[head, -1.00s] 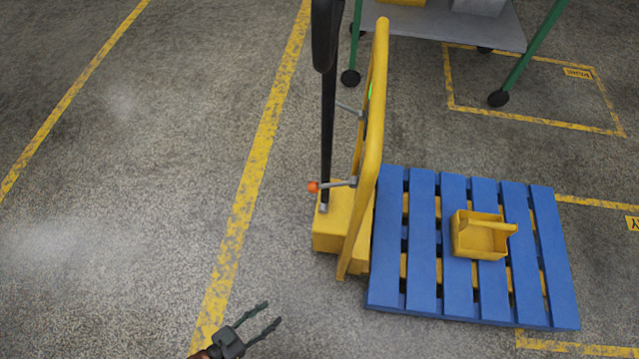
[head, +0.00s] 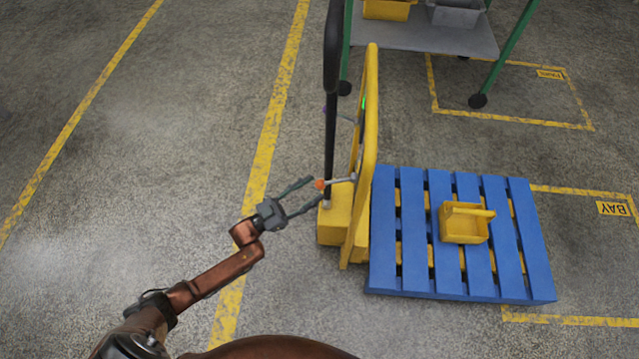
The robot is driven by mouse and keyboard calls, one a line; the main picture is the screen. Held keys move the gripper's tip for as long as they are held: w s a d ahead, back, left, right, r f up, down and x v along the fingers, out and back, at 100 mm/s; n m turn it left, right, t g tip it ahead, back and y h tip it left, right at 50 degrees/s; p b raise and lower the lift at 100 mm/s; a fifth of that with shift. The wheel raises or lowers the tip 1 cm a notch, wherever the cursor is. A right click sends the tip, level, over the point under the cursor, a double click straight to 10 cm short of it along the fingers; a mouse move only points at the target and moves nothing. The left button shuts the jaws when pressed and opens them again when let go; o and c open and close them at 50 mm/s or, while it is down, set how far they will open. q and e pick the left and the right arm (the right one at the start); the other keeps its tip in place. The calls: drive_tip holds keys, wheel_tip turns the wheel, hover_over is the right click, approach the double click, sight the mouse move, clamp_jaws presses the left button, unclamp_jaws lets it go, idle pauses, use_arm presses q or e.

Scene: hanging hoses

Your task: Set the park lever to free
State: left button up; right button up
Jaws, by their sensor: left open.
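The park lever is a grey rod with an orange knob (head: 320,184) on the yellow pallet truck (head: 341,222). The knob sticks out to the left of the yellow frame. My left gripper (head: 316,190) is open, with its two dark fingers pointing right at the knob. The knob appears between or just beyond the fingertips; I cannot tell whether they touch it. The lever's markings are too small to read. My right gripper is not in view.
The truck's black handle (head: 331,90) rises close behind the knob. A blue pallet (head: 412,235) carrying a yellow bin (head: 465,224) lies to the right. A grey cart shelf (head: 430,38) stands at the back. The floor to the left is clear.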

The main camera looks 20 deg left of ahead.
sight(319, 185)
use_arm(q)
drive_tip(key=shift+x, duration=1.75)
drive_tip(key=shift+c, duration=0.7)
clamp_jaws()
